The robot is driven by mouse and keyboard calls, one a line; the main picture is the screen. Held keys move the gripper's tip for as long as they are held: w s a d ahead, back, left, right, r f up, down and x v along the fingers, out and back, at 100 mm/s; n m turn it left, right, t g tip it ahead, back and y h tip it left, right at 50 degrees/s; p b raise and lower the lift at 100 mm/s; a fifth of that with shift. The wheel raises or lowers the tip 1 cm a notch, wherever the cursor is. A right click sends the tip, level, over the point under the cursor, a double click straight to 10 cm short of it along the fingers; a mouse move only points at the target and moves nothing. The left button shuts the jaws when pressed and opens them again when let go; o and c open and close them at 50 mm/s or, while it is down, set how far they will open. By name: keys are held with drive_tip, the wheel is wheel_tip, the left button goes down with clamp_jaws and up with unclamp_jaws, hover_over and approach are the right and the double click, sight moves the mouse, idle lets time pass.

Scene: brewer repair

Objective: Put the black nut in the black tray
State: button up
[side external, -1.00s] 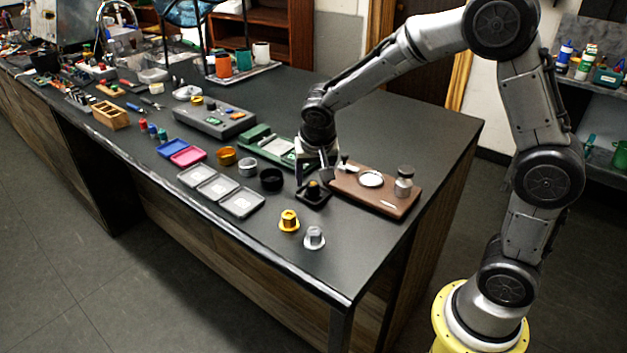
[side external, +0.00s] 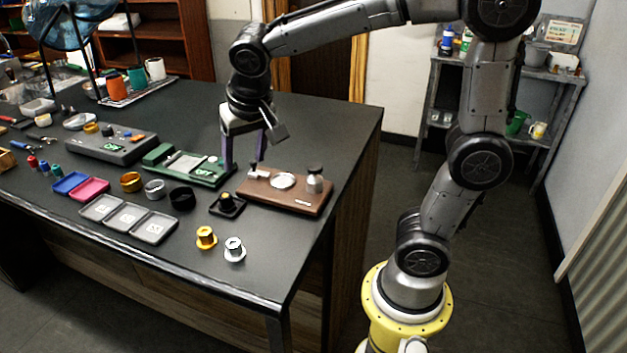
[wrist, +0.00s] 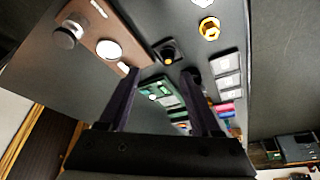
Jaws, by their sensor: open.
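A dark nut-like piece with a yellow spot on top (side external: 226,200) sits upright on a small black square tray (side external: 238,210), left of the brown board; I take it as the black nut. Both also show at the top of the wrist view, the piece (wrist: 168,57) and the tray (wrist: 157,46). A separate black ring (side external: 181,198) lies to their left. My gripper (side external: 245,166) is open and empty, raised behind the tray, above the gap between the green board and the brown board. In the wrist view its fingers (wrist: 160,78) are wide apart with nothing between them.
A gold nut (side external: 206,238) and a silver nut (side external: 234,249) stand near the front edge. Gold and silver rings, three grey trays (side external: 127,217), a green board (side external: 187,166) and a brown board (side external: 300,203) with a metal knob surround the tray. The back right tabletop is clear.

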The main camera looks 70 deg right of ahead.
drive_tip(key=s+a+f+n+t+y, duration=0.1)
drive_tip(key=s+n, duration=0.6)
drive_tip(key=s, duration=1)
drive_tip(key=shift+a+f+t+y, duration=0.15)
drive_tip(key=shift+a+t+y, duration=0.15)
drive_tip(key=shift+t+y, duration=0.3)
